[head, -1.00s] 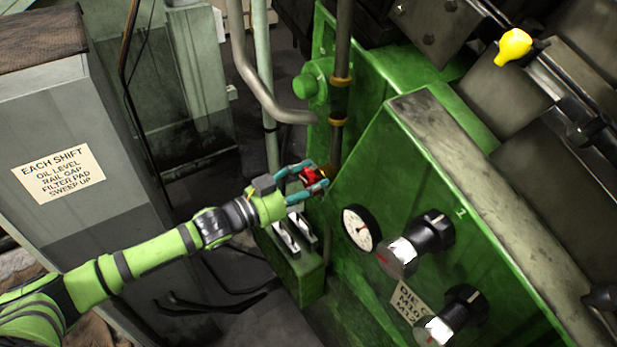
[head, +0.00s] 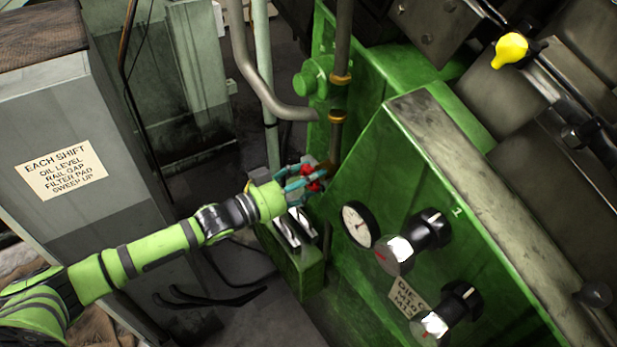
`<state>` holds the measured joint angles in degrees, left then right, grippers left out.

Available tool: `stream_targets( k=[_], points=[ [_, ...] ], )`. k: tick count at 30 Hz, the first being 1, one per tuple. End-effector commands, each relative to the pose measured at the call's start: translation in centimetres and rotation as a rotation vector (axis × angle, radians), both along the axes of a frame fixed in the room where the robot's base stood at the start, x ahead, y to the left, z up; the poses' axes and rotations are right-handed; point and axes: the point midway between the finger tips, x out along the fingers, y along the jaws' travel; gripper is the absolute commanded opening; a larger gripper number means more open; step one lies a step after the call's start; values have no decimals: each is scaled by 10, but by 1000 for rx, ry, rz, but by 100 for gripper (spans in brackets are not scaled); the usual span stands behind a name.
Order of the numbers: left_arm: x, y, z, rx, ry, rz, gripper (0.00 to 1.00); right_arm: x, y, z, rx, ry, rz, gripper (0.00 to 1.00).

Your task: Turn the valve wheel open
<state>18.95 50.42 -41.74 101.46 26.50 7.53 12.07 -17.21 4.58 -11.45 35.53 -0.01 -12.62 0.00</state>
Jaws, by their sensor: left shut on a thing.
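The valve wheel (head: 314,185) is a small red wheel beside the green machine, low on the vertical pipe. My left gripper (head: 308,178) has its teal fingers shut on the wheel and covers much of it. The wheel's spokes and its exact angle are too small and too hidden to tell. A brass-coloured fitting (head: 329,167) shows just behind the wheel. My right gripper is not in view.
The green machine panel (head: 390,185) stands close right of the gripper, with a round gauge (head: 357,224) and black knobs (head: 428,229). A green box (head: 300,262) lies just below the gripper. A grey cabinet (head: 60,130) stands left.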

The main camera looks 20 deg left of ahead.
Motion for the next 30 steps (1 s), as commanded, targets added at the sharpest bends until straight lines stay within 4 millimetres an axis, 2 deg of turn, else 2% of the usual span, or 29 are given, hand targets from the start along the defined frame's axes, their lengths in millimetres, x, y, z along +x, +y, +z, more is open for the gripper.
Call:
stream_targets(
  k=[6, 7, 8, 9, 21, 25, 30],
  points=[
    [1, 1, 0, -3, 3, 2, 23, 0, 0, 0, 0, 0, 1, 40],
    [1, 1, 0, -3, 3, 2, 64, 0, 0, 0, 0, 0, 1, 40],
    [1, 1, 0, -3, 3, 2, 76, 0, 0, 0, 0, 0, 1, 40],
    [1, 1, 0, -2, 4, 2, 79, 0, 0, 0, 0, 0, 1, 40],
    [-3, 3, -1, 0, 4, 1, 79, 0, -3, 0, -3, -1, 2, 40],
    [-15, 13, -3, 1, 6, 2, 79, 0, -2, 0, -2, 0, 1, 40],
    [-40, 32, -4, 3, 9, 2, 79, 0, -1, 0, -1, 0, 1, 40]
  ],
)
